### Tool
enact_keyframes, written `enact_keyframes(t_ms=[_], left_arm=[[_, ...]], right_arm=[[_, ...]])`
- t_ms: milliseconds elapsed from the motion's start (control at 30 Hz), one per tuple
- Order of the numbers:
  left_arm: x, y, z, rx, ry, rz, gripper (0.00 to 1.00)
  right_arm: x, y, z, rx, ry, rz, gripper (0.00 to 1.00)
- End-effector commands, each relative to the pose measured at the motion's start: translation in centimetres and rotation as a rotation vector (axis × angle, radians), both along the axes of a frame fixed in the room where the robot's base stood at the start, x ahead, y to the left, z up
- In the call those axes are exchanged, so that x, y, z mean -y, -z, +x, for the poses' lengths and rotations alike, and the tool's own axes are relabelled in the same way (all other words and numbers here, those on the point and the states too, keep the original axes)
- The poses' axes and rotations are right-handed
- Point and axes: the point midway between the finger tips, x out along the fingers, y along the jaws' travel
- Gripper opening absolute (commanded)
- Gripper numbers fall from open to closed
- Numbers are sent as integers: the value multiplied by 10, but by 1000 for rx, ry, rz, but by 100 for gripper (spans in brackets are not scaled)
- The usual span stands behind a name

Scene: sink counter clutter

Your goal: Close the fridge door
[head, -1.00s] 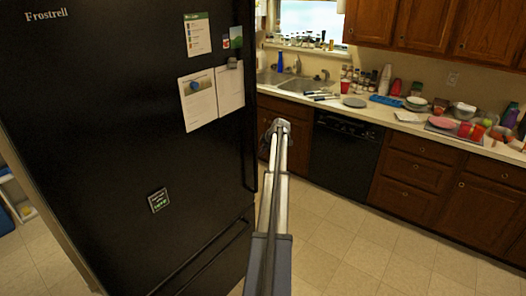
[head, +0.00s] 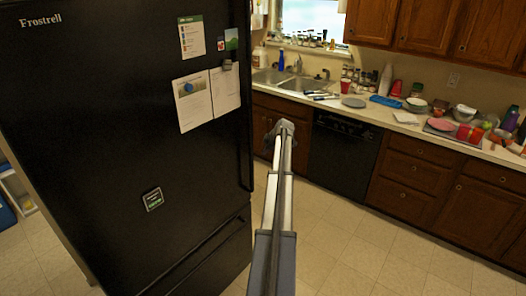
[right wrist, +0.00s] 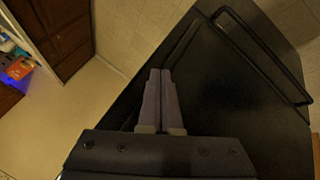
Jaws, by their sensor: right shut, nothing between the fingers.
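The black fridge door (head: 100,110) fills the left of the head view, with a Frostrell label, papers and a small magnet on its front. Its right edge lines up with the freezer drawer (head: 225,260) below, and I see no clear gap or interior. My right gripper (head: 284,128) is at the end of the arm, just right of the door's edge. In the right wrist view its fingers (right wrist: 160,85) are shut and empty, in front of a black fridge surface (right wrist: 215,90) with a bar handle (right wrist: 262,55). Contact cannot be told. My left gripper is not in view.
Behind stand a sink (head: 290,82), a counter (head: 390,115) cluttered with dishes and cups, a black dishwasher (head: 342,158) and brown cabinets (head: 415,180). The tiled floor (head: 360,250) is clear at the front right. A shelf (head: 18,190) shows at far left.

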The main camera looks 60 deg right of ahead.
Motion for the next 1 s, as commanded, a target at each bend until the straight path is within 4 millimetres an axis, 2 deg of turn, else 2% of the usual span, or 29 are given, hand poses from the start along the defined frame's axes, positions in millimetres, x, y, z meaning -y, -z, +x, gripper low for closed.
enact_keyframes(t_ms=[33,400,867,933,1000], left_arm=[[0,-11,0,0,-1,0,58],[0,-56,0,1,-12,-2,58],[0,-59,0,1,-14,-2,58],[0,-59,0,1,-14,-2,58],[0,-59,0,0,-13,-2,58]], right_arm=[[2,-11,-6,0,2,0,0],[12,-56,-39,-1,3,0,0],[14,-59,-44,-1,2,0,0],[9,-59,-41,-2,0,4,0],[-5,-58,-29,-3,-4,18,0]])
